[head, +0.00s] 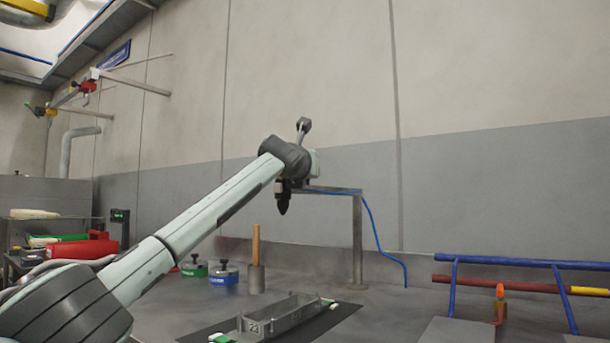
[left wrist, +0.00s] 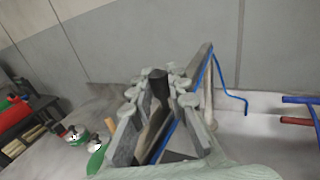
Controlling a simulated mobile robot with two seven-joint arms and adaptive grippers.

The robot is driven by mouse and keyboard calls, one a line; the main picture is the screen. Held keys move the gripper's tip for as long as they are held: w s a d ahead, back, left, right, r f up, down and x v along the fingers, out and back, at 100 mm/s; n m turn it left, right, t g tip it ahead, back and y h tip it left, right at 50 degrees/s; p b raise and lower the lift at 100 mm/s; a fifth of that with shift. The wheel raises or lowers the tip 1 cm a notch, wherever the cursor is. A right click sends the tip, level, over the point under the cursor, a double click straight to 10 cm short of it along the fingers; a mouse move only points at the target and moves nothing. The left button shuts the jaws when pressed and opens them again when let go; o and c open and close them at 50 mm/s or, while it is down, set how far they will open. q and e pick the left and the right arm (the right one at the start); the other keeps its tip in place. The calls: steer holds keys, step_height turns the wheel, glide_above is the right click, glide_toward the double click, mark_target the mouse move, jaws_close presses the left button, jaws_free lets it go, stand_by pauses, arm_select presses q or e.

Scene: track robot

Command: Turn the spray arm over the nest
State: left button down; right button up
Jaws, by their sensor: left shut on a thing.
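The spray arm (head: 332,190) is a grey horizontal bar on an upright post (head: 357,240), with a blue hose running down to the bench. A dark pointed nozzle (head: 283,200) hangs at its left end, above and behind the grey open-topped metal nest (head: 285,315). My left gripper's fingers are mostly hidden behind its wrist in the head view. The left wrist view shows my left gripper (left wrist: 162,85) shut around the spray arm's end, with a dark cylinder (left wrist: 160,78) between the fingers. The bar (left wrist: 203,62) also shows there. My right gripper is in neither view.
A green pot (head: 194,267), a blue pot (head: 224,273) and a wooden handle in a metal cup (head: 256,262) stand left of the post. A rack with blue legs and a red bar (head: 495,284) stands at the right. The nest lies on a dark mat (head: 330,318).

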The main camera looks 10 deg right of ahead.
arm_select(q)
steer(key=shift+s+d+f, duration=0.15)
steer(key=shift+d+f, duration=0.05)
steer(key=shift+d, duration=0.15)
steer(key=c, duration=1.5)
jaws_free()
steer(key=shift+r, duration=0.1)
steer(key=shift+o, duration=0.2)
steer(key=shift+a+r, duration=0.1)
steer(key=shift+s, duration=0.1)
steer(key=v, duration=1.1)
steer(key=shift+s, duration=0.4)
steer(key=shift+a, duration=0.1)
